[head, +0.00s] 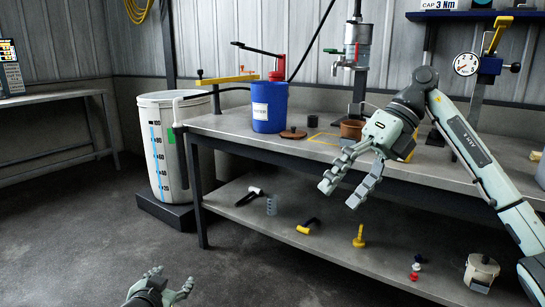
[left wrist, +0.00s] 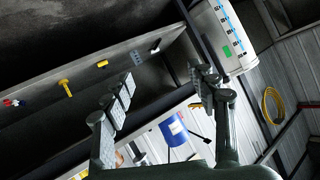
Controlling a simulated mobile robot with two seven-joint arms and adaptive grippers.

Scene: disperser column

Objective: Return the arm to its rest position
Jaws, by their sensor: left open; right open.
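My left gripper (head: 173,276) is low at the bottom edge of the head view, over bare floor, with its fingers spread and nothing between them. In the left wrist view its open fingers (left wrist: 162,90) frame the bench, which looks tilted there. My right gripper (head: 340,196) hangs in front of the workbench's front edge, fingers pointing down and left, open and empty. Its arm (head: 466,142) reaches in from the right over the bench top.
The workbench (head: 235,127) carries a blue drum (head: 269,106), a dark lid (head: 293,133), a brown pot (head: 352,129) and a disperser column (head: 357,48). Its lower shelf (head: 285,228) holds small tools. A white graduated tank (head: 166,150) stands left of it. Floor at left is clear.

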